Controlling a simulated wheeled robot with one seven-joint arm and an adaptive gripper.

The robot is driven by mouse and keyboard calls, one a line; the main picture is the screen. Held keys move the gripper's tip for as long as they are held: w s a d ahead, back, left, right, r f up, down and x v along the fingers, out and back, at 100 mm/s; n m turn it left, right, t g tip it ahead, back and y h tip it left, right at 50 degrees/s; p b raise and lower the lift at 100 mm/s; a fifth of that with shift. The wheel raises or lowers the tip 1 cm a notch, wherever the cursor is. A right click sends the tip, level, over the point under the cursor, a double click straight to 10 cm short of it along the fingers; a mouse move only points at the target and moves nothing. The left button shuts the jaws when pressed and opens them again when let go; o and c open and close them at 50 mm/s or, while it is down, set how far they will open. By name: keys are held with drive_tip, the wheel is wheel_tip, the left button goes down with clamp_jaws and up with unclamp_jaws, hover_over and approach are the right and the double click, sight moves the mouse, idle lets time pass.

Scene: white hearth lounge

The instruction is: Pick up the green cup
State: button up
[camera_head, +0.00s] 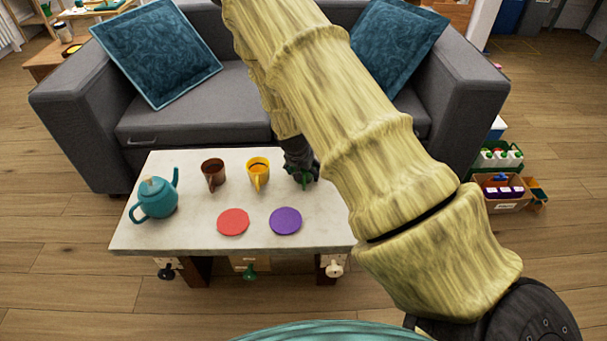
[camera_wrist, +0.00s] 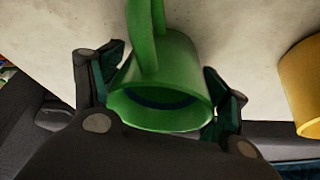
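The green cup (camera_wrist: 165,85) stands on the pale table (camera_head: 180,237). In the wrist view it fills the middle, with its handle toward the top and its rim toward my palm. My gripper (camera_wrist: 164,72) has one finger on each side of the cup, very close to its wall. The fingers are spread, and I cannot clearly see whether either touches it. In the head view my gripper (camera_head: 301,174) covers most of the green cup (camera_head: 305,182).
A yellow cup (camera_head: 258,172) stands just left of my gripper, with a brown cup (camera_head: 213,173) and teal teapot (camera_head: 156,198) further left. Red (camera_head: 233,222) and purple (camera_head: 286,221) discs lie in front. A grey sofa (camera_head: 80,130) stands behind the table.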

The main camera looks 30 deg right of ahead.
drive_tip(key=c, duration=0.6)
